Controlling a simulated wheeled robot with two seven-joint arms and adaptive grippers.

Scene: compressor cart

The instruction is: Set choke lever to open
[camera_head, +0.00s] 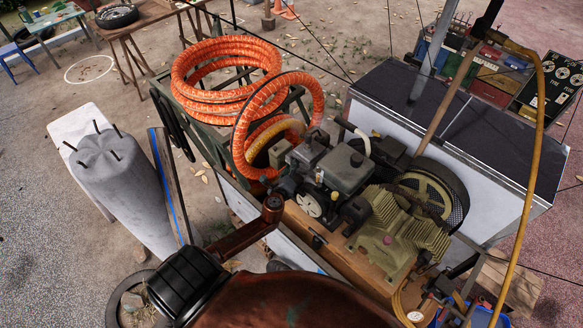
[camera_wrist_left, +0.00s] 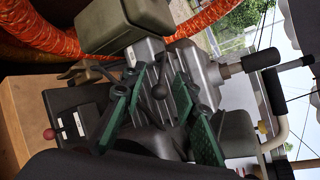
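In the left wrist view a dark lever with a ball end (camera_wrist_left: 160,88) shows between my finger pads, in front of the grey engine block. A red-knobbed lever (camera_wrist_left: 48,133) sticks out of a black box with small white labels, left of the fingers. I cannot read the labels or tell for sure which lever is the choke. The engine (camera_head: 345,170) sits on the cart in the head view. My left gripper (camera_head: 290,183) is at the engine's left side; in its wrist view (camera_wrist_left: 162,115) its green-padded fingers are spread, with no object visibly clamped. My right gripper is not in view.
A coiled orange hose (camera_head: 225,75) rises behind the engine, and an olive box (camera_wrist_left: 125,25) is close above my fingers. A yellow-green compressor block (camera_head: 395,240) and a belt wheel (camera_head: 425,195) stand to the right. A wooden board (camera_wrist_left: 28,115) lies at left.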

